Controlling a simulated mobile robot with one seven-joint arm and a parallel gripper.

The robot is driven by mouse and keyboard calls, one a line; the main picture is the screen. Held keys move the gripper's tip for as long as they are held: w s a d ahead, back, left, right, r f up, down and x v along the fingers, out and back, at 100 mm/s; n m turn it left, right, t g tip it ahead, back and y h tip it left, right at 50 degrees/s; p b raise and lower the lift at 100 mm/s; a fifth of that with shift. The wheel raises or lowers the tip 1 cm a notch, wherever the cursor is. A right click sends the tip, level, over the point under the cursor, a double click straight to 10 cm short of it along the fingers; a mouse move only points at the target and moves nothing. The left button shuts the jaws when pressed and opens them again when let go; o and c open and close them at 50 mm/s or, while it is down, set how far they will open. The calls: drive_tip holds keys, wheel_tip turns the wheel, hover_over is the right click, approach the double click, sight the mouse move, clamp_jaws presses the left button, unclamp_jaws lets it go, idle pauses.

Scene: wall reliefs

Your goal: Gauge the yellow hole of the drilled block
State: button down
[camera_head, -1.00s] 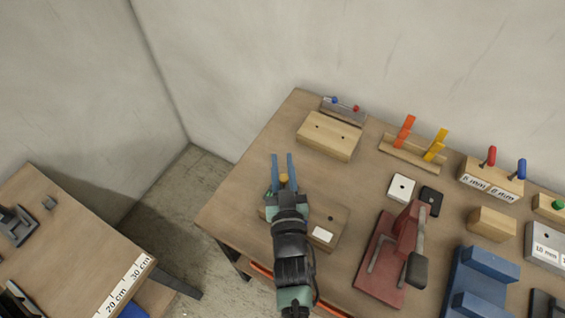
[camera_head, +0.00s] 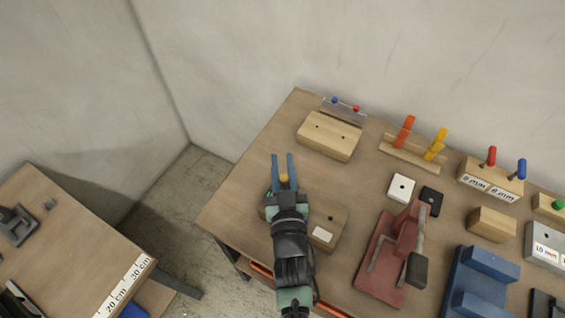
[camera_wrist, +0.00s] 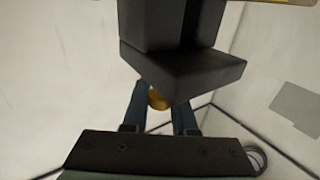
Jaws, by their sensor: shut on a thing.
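My gripper (camera_head: 282,160) is above the left part of the table, its blue fingers pointing toward the back. It is shut on a small yellow-topped piece (camera_head: 284,178), which also shows between the fingers in the wrist view (camera_wrist: 158,99). The piece's lower part is hidden. Under my arm lies a wooden block (camera_head: 339,222) with a dark hole and a white label; its left part is hidden. Behind stands another wooden block (camera_head: 329,136) with two small dark holes. No yellow-marked hole is visible, so I cannot tell which is the drilled block.
The table's left front corner is bare.

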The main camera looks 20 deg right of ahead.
wheel_tip(320, 180, up, 2)
drive_tip(key=shift+p, duration=0.6)
drive_tip(key=c, duration=0.7)
unclamp_jaws()
drive_tip(key=shift+s, duration=0.1)
drive_tip(key=b+v, duration=0.2)
drive_tip(key=v, duration=1)
drive_tip(key=shift+s+a, duration=0.15)
drive_tip(key=shift+s, duration=0.25)
